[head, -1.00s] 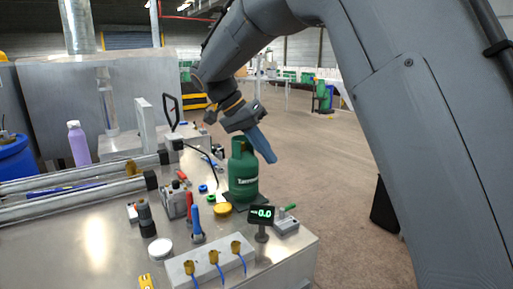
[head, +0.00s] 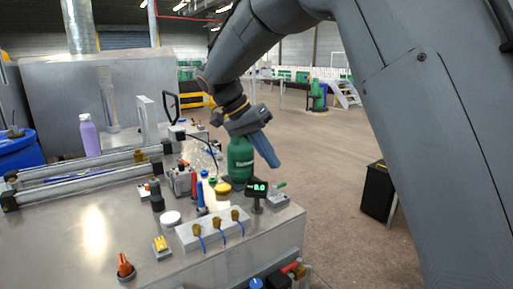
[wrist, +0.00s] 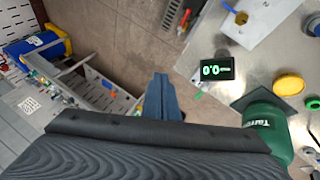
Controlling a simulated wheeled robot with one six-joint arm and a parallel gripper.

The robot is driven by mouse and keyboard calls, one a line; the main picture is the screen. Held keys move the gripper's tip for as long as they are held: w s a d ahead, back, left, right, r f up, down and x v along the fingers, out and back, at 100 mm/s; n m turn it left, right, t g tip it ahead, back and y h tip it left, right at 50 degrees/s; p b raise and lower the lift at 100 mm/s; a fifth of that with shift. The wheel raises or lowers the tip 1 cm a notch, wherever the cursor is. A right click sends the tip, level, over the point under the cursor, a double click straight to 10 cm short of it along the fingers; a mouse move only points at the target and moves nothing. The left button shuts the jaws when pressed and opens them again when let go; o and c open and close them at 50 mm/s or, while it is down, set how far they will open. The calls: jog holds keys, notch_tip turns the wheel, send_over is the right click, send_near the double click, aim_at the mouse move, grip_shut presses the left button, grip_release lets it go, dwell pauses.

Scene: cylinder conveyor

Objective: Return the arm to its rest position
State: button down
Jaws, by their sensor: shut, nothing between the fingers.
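My gripper (head: 265,149) hangs at the end of my arm beside the green cylinder, its blue fingers pointing down and to the right. In the wrist view my gripper (wrist: 161,98) is shut and empty, over the floor just past the table edge. The green cylinder (head: 240,158) stands upright on the metal table (head: 90,235), behind the small digital display (head: 257,189). It also shows in the wrist view (wrist: 268,125), to the right of my fingers and apart from them.
A block with several brass fittings (head: 213,232) stands at the table's front. A purple bottle (head: 89,136) stands at the left. A black bin (head: 377,192) stands on the floor at the right. The floor between table and bin is clear.

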jog(key=s+d+f+n+y+b, duration=0.2)
jog(key=s+d+f+b, duration=0.1)
jog(key=s+d+f, duration=0.2)
jog(key=s+d+f+n+y+b, duration=0.2)
jog(key=s+d+f, duration=0.3)
jog(key=s+f, duration=0.5)
jog(key=s+d+f+n+y+b, duration=0.2)
jog(key=s+f, duration=0.5)
jog(key=f, duration=0.6)
jog(key=d+n+b, duration=0.1)
jog(key=d+b, duration=0.1)
jog(key=d, duration=0.1)
jog(key=shift+s+d+n, duration=0.15)
jog(key=shift+s+n, duration=0.1)
jog(key=shift+n, duration=0.05)
